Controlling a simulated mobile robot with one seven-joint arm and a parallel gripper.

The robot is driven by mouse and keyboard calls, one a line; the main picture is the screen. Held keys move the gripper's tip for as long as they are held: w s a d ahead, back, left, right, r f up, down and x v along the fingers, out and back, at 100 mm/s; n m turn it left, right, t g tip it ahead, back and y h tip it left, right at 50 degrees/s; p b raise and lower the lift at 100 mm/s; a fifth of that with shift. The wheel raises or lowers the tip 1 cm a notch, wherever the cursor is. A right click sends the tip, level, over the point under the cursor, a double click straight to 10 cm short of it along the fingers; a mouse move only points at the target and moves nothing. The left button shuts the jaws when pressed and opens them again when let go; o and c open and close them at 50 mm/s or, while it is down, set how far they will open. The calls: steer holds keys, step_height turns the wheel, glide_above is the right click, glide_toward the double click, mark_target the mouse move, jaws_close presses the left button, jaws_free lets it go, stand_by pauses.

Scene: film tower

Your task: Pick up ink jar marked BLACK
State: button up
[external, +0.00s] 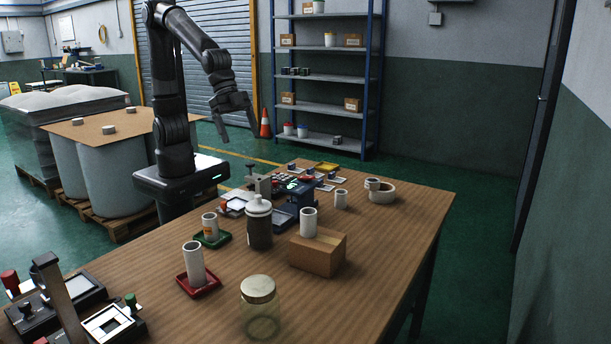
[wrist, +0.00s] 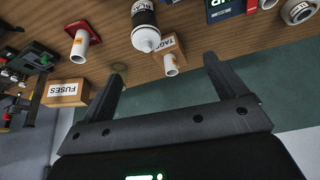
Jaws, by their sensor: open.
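The ink jar (external: 258,228) stands upright on the wooden table, dark-bodied with a white lid. In the wrist view the jar (wrist: 145,28) shows near the top, with a partly visible label whose letters begin like BLACK. My gripper (external: 238,130) is raised beyond the far left side of the table, well apart from the jar, its fingers spread. In the wrist view my gripper (wrist: 163,70) is open with nothing between the fingers.
A cardboard box (external: 318,256) with a white tube (external: 308,222) on top stands right of the jar. A dark blue device (external: 299,196) is close behind it. A red tray (external: 188,291) holds another tube. A clear glass jar (external: 260,310) stands in front.

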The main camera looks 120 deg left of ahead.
glide_toward(258, 195)
steer(key=shift+m, duration=0.3)
steer(key=x, duration=0.5)
steer(key=shift+w+d, duration=0.15)
steer(key=shift+x, duration=2.75)
steer(key=shift+s, duration=0.2)
steer(key=shift+c, duration=0.4)
steer(key=c, duration=1.6)
steer(key=shift+c, duration=0.2)
